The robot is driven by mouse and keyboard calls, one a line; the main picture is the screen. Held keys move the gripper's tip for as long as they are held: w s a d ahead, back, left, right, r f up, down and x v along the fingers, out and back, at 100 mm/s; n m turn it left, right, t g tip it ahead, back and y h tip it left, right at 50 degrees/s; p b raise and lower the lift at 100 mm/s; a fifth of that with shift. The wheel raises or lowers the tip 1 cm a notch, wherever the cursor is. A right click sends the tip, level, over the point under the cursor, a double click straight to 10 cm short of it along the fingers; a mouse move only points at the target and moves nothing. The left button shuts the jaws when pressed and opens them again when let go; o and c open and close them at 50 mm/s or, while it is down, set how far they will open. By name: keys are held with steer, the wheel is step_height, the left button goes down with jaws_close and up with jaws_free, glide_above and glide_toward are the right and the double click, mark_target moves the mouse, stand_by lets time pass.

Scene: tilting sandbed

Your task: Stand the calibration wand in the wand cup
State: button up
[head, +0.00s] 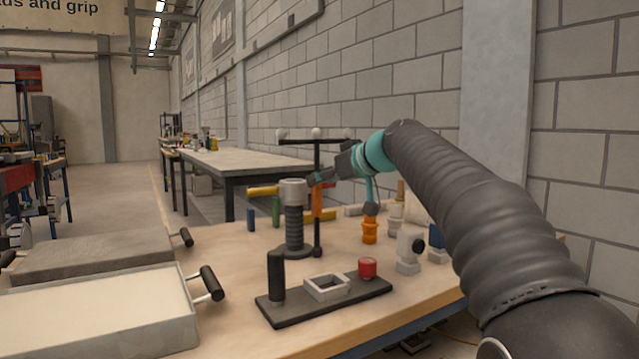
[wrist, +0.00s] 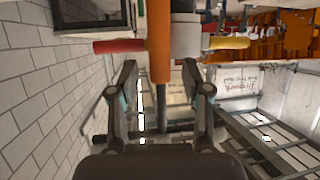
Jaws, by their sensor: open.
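The calibration wand (head: 317,160) stands upright, with a dark crossbar, pale balls on top and an orange grip. In the wrist view, which is upside down, its orange grip (wrist: 158,40) runs down the picture between my fingers. My gripper (head: 320,178) is beside the upper shaft. It is open, with a finger on each side of the wand and visible gaps in the wrist view (wrist: 160,75). A black upright cylinder (head: 276,276) on a dark plate may be the wand cup; I cannot tell for certain.
A ribbed post with a grey top (head: 293,215) stands close left of the wand. The dark plate also bears a square grey frame (head: 327,288) and a red cap (head: 367,267). An orange fitting (head: 369,231) is to the right. A sand tray (head: 194,311) occupies the front left.

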steer(key=v, duration=0.9)
steer(key=shift+s+d+r+b, duration=0.15)
steer(key=shift+s+d+b, duration=0.1)
steer(key=shift+b, duration=0.05)
steer(key=s+d+f+m+g+h, duration=0.1)
steer(key=s+d+f+m+h, duration=0.1)
steer(key=s+f, duration=0.7)
steer(key=s+d+f+m+g+h, duration=0.1)
steer(key=s+d+f+m+h, duration=0.2)
steer(key=s+f, duration=0.6)
steer(key=shift+d, duration=0.65)
steer(key=s+d+f+m+h, duration=0.1)
steer(key=s+d+f, duration=0.1)
steer(key=s+f, duration=0.3)
steer(key=s+d+f+m+g+h, duration=0.1)
steer(key=s+d+f+h, duration=0.1)
steer(key=s+f, duration=0.4)
steer(key=s+d+f+m+g+h, duration=0.1)
steer(key=s+d+f, duration=0.1)
steer(key=s+f, duration=0.4)
steer(key=shift+s+d+f+m, duration=0.1)
steer(key=shift+d+f+m, duration=0.1)
steer(key=shift+f, duration=0.45)
steer(key=shift+d+f+m, duration=0.1)
steer(key=shift+f+m, duration=0.1)
steer(key=shift+f, duration=0.5)
steer(key=shift+c, duration=0.7)
